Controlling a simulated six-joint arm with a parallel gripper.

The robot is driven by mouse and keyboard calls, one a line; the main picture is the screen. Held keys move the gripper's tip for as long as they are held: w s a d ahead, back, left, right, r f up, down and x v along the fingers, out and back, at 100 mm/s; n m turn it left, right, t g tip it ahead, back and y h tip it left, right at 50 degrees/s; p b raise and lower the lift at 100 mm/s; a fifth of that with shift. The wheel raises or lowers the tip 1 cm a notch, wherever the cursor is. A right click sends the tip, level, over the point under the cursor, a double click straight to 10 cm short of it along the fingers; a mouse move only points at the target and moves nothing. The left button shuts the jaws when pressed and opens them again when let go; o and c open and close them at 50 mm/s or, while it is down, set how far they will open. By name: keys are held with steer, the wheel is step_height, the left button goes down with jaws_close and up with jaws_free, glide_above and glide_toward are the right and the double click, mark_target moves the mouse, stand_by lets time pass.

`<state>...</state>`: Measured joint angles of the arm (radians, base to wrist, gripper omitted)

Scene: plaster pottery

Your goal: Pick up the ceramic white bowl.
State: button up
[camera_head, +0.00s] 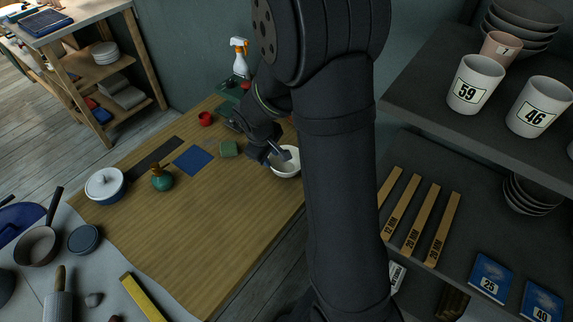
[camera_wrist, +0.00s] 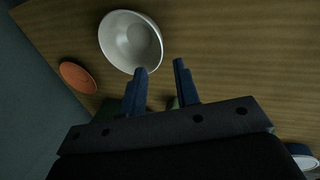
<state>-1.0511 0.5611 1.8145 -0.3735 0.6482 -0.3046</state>
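The white bowl (camera_head: 288,165) stands upright on the wooden table (camera_head: 222,230), near its right edge, partly covered by my arm in the head view. In the wrist view the bowl (camera_wrist: 128,40) shows whole, its hollow inside visible. My gripper (camera_head: 280,154) is over the bowl's left side in the head view. In the wrist view its two blue fingers (camera_wrist: 160,70) are apart with nothing held between them. The left fingertip overlaps the bowl's rim in the picture; whether it touches cannot be told.
An orange disc (camera_wrist: 78,77) lies beside the bowl in the wrist view. A dark shelf (camera_head: 425,105) rises on the right.

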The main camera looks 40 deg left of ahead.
steer(key=shift+x, duration=5.15)
steer(key=shift+d, duration=0.2)
jaws_close()
